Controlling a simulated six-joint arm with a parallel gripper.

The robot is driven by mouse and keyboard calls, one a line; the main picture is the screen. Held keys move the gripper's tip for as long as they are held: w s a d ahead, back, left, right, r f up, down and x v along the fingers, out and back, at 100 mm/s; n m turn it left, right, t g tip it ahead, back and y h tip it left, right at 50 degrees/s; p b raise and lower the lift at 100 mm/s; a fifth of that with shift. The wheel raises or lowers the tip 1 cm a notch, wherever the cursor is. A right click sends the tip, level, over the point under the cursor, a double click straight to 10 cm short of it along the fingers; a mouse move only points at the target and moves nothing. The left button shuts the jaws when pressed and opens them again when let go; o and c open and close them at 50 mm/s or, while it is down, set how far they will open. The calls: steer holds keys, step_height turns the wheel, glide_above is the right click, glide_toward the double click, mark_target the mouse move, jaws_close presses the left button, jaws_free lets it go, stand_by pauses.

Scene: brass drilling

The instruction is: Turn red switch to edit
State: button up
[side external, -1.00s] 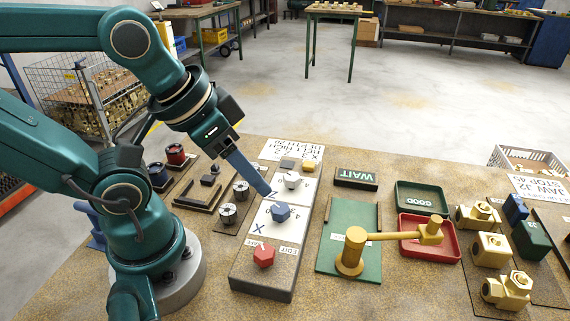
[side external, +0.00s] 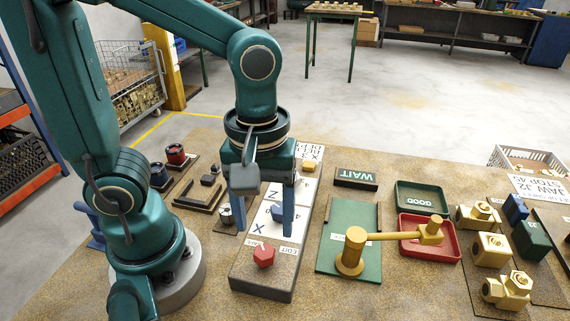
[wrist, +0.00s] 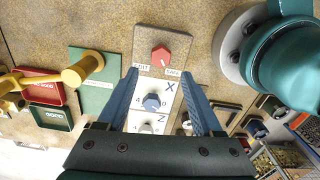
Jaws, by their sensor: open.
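The red switch (side external: 264,254) is a faceted knob at the near end of a long brown control panel (side external: 262,284). In the wrist view the red switch (wrist: 161,56) sits above two small labels, EDIT (wrist: 143,67) on the left and one that looks like SAFE (wrist: 172,73) on the right. I cannot clearly tell which label the knob points to. My gripper (side external: 264,230) points down over the panel, its blue fingers spread and empty. In the wrist view the gripper (wrist: 162,76) has its fingertips short of the red switch, which is in line with the gap between them.
A brass post with an arm (side external: 351,252) stands on a green mat (side external: 345,215) to the right. Red and green trays lie beyond it.

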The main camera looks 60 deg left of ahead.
mark_target(265, 247)
steer(key=shift+f, duration=2.5)
steer(key=shift+c, duration=0.3)
jaws_close()
